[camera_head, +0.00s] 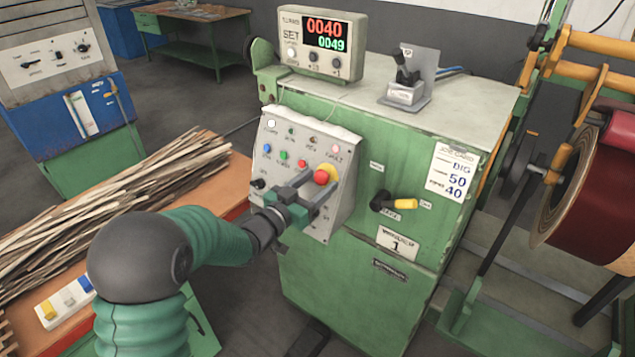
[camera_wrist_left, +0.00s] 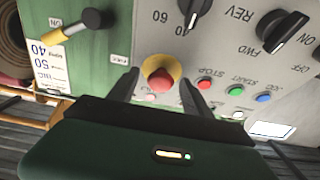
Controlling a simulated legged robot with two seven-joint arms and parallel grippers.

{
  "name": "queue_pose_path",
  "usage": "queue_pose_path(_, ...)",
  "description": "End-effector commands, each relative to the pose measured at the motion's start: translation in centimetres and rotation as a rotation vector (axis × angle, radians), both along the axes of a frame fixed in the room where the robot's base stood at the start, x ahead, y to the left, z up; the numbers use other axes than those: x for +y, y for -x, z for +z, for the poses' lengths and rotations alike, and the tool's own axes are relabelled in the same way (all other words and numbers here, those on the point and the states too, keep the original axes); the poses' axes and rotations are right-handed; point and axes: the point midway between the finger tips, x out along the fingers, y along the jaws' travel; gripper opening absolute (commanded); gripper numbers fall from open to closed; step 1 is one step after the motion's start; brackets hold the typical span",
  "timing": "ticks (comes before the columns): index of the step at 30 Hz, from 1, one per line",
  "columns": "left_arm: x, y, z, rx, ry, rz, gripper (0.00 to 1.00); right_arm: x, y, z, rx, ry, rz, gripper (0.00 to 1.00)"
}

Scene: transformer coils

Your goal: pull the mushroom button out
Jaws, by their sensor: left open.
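The red mushroom button (camera_head: 321,177) with its yellow collar (camera_head: 331,170) sits on the sloped light control panel (camera_head: 345,150) of the green cabinet. In the left wrist view the button (camera_wrist_left: 159,82) shows between the two fingers, its yellow collar behind it. My left gripper (camera_head: 319,187) is open in front of the panel, with a finger to each side of the button. In the left wrist view the left gripper (camera_wrist_left: 160,84) shows clear gaps between both fingers and the button. My right gripper is in neither view.
Dark knobs, small coloured buttons and lamps surround the button; a smaller red button (camera_head: 301,163) lies close by. A yellow-handled switch (camera_head: 404,204) is on the cabinet front to the right.

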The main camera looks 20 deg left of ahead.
Motion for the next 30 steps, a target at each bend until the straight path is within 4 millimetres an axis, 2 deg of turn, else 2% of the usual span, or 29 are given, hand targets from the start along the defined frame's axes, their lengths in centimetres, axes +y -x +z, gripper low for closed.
queue_pose_path(9, -0.13, -0.42, 0.01, 0.0, 0.0, 0.001, 0.56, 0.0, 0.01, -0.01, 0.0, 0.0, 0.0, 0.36)
queue_pose_path(22, -0.09, -0.43, -0.02, 0.0, 0.0, 0.001, 0.0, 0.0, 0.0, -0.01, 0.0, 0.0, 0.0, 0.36)
queue_pose_path(30, -0.07, -0.44, -0.03, 0.001, 0.0, 0.002, 0.0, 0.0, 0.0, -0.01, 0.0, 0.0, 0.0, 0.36)
